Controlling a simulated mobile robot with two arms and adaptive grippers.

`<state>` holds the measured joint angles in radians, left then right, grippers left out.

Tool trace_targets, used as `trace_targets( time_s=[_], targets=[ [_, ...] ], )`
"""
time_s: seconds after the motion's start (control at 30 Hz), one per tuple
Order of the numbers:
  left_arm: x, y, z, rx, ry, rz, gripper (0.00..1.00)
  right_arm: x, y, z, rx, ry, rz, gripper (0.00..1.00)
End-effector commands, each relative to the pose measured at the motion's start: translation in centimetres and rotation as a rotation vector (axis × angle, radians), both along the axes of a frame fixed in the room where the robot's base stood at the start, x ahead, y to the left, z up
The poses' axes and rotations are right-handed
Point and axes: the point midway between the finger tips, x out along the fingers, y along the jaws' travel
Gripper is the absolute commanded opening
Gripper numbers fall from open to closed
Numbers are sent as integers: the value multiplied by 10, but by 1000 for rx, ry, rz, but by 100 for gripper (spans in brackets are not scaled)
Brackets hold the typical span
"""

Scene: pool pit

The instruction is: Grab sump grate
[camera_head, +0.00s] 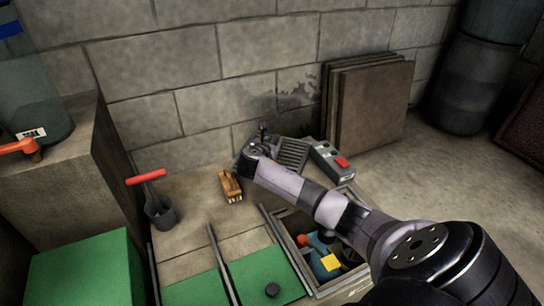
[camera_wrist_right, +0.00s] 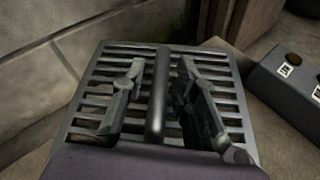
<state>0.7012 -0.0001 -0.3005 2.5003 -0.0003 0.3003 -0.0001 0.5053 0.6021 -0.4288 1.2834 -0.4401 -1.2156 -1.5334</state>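The sump grate (camera_head: 292,155) is a grey slotted plate on the floor near the block wall in the head view. In the right wrist view the grate (camera_wrist_right: 88,98) fills the middle, with a raised bar handle (camera_wrist_right: 156,95) running along its centre. My right gripper (camera_wrist_right: 163,90) is open, with one finger on each side of the handle and a gap to both. In the head view the right gripper (camera_head: 262,140) is over the grate's left part and hides some of it. I cannot tell how high the fingertips are above the slats. My left gripper is not in view.
A grey control box (camera_head: 332,160) with a red button stands close to the grate's right. A wooden brush (camera_head: 230,186) lies to its left. Brown panels (camera_head: 370,105) lean on the wall behind. A toolbox (camera_head: 318,288) sits in front, under my right arm.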

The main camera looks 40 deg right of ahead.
Motion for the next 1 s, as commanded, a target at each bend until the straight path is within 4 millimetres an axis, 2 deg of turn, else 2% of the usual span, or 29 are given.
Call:
trace_targets(
  time_s=[0.37,1.0],
  targets=[
    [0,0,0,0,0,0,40,0,0,0,0,0,0,0],
    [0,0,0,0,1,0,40,0,0,-1,0,1,1,0]
  ],
)
